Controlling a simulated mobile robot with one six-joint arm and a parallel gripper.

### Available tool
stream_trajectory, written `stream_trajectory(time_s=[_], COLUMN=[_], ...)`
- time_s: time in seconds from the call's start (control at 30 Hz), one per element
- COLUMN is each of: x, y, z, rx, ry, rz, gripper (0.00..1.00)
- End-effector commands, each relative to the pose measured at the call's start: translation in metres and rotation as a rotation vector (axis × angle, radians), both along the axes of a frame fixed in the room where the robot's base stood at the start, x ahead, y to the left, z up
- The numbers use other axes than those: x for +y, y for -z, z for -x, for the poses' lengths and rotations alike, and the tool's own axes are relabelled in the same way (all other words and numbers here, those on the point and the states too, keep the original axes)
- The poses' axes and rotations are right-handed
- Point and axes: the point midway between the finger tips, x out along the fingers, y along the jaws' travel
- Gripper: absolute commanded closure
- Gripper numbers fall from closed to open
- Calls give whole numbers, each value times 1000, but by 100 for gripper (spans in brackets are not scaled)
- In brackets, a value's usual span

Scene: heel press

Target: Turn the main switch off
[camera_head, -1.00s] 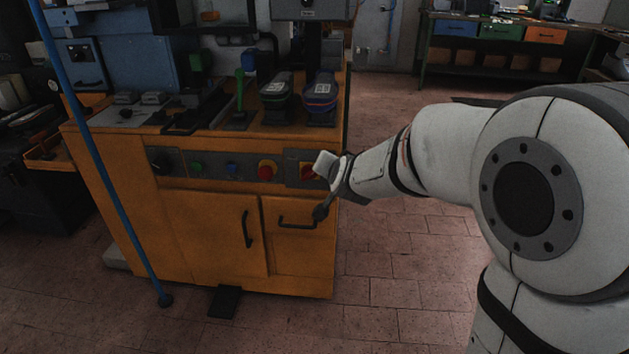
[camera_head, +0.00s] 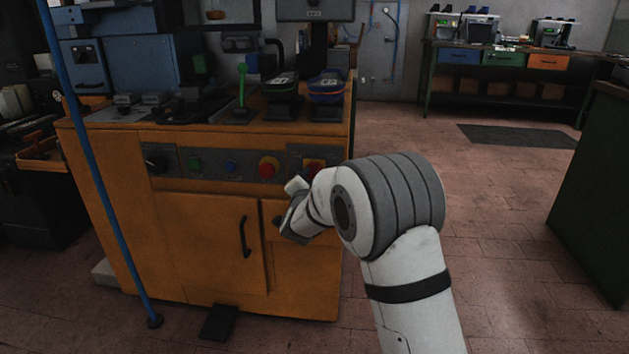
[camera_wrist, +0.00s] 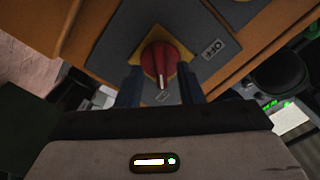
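The main switch is a red rotary knob on a yellow plate (camera_head: 314,165), at the right end of the cabinet's grey control strip. In the wrist view the red knob (camera_wrist: 159,62) fills the upper middle. Its white mark points down, toward a small label that I cannot read. A second label (camera_wrist: 213,48), to the right of the plate, looks like OFF. My gripper (camera_wrist: 160,75) is open, with one dark finger on each side of the knob. Narrow gaps show; I cannot tell how deep the fingers reach. In the head view my gripper (camera_head: 297,187) is just below the switch, its fingertips unclear.
A red push button (camera_head: 269,167), a blue button (camera_head: 231,167), a green button (camera_head: 195,164) and a black knob (camera_head: 156,161) sit left on the strip. Shoes on stands (camera_head: 326,95) are above. A blue pole (camera_head: 100,170) stands at left.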

Motion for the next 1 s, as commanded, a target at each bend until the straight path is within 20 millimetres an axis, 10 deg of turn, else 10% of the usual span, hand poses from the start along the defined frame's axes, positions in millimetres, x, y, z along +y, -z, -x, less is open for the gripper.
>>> stream_trajectory(time_s=[0.5, 1.0], x=[0, 0], y=[0, 0], z=[-22, -22], rx=[0, 1], ry=[-1, -2], rz=[1, 1], gripper=[66, 100])
